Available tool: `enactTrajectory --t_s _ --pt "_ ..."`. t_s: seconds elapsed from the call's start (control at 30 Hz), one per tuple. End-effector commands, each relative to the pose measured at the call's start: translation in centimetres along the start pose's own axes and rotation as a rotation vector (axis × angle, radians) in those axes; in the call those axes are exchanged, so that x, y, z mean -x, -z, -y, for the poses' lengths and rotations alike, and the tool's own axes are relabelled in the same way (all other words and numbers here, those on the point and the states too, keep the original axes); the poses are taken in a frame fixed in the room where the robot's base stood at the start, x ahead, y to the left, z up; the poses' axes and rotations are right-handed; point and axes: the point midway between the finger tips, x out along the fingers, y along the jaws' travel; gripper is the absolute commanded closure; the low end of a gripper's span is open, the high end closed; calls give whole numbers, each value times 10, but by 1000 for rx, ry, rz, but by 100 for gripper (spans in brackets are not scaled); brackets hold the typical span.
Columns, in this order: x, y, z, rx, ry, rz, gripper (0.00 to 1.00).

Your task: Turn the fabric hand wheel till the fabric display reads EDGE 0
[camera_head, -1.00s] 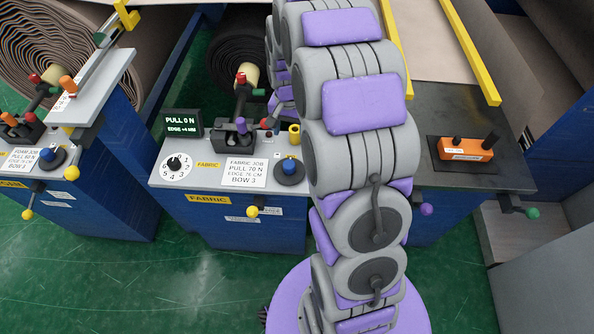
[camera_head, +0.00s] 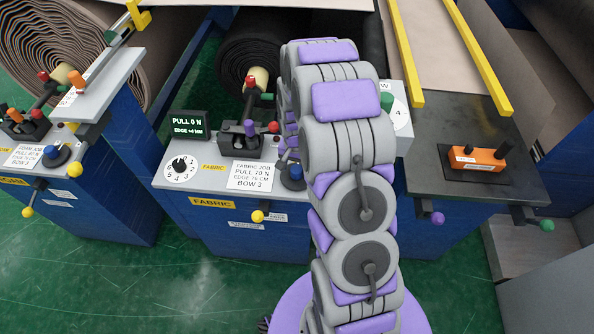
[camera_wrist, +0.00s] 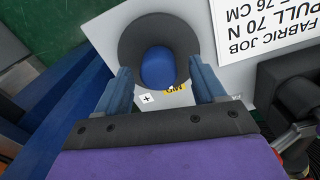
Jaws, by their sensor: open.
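The fabric display (camera_head: 187,125) reads PULL 0 N and EDGE +4 MM. A dark round wheel with a blue knob (camera_head: 292,173), apparently the fabric hand wheel, sits on the fabric panel, partly covered by my arm. In the wrist view the blue knob (camera_wrist: 158,67) stands on its dark disc (camera_wrist: 132,38), with "+" and "MID" labels beside it. My gripper (camera_wrist: 160,70) is open, its blue fingers on either side of the knob. I see gaps at both sides; the height of the tips against the knob is unclear.
The FABRIC JOB card (camera_head: 252,176) and a dark lever unit (camera_head: 247,135) stand close to the wheel. A numbered dial (camera_head: 181,167) is left of them. A yellow-ball handle (camera_head: 258,216) sticks out in front. The foam panel (camera_head: 28,155) stands further left.

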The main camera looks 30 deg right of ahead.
Motion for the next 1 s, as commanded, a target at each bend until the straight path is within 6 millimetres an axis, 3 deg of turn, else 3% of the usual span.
enactTrajectory --t_s 0.2,0.5,1.0 --pt "-19 2 -3 -1 2 6 31" --pt "-20 2 -3 -1 2 5 31" --pt "-20 2 -2 -1 3 4 78"
